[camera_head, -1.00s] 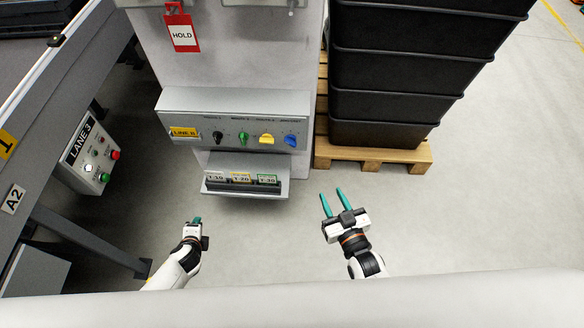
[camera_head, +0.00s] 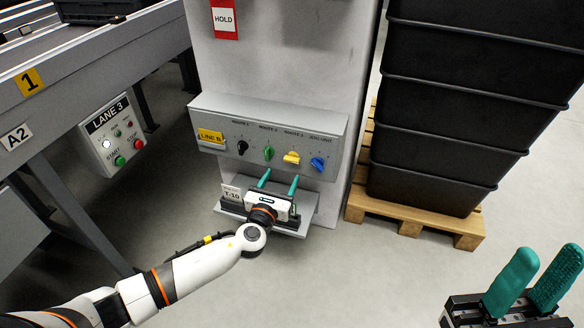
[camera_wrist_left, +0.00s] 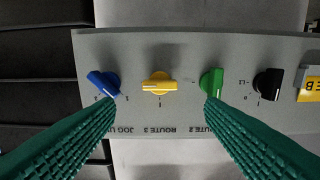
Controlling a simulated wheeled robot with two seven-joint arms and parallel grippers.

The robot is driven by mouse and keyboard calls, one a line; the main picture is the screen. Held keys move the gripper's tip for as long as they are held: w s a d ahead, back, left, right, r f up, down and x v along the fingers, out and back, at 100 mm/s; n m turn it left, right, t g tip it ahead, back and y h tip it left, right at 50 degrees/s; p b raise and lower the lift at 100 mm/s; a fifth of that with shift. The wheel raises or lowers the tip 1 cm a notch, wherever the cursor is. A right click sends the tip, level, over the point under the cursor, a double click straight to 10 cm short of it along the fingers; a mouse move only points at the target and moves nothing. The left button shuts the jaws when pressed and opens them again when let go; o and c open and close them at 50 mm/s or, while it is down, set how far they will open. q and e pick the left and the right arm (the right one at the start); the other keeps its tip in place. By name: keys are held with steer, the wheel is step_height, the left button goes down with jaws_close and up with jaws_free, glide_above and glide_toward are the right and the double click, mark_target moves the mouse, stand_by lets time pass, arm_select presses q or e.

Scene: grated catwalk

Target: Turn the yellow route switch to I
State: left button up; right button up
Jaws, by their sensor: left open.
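The yellow route switch (camera_head: 291,158) is a knob on the sloped grey panel (camera_head: 222,110), third from the left, above the tray. It also shows in the left wrist view (camera_wrist_left: 159,83), upside down, its long handle lying sideways with a pale line along it. My left gripper (camera_head: 279,181) is open and empty, its teal fingers pointing up at the panel just below the knobs. In the left wrist view the yellow switch lies between the fingers and beyond their tips, apart from them. My right gripper (camera_head: 548,255) is open and empty at the lower right, far from the panel.
A blue knob (camera_head: 317,163) and a green knob (camera_head: 268,153) flank the yellow one; a black knob (camera_head: 243,148) is further left. Below is a ledge with a T-10 tag (camera_head: 232,194). Black crates (camera_head: 450,120) on a pallet (camera_head: 425,225) stand right.

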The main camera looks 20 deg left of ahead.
mark_target(291, 161)
arm_select(q)
steer(key=w+b, duration=0.2)
steer(key=w, duration=0.5)
steer(key=shift+w+d, duration=0.15)
steer(key=shift+w, duration=0.25)
steer(key=shift+c, duration=0.4)
steer(key=c, duration=0.9)
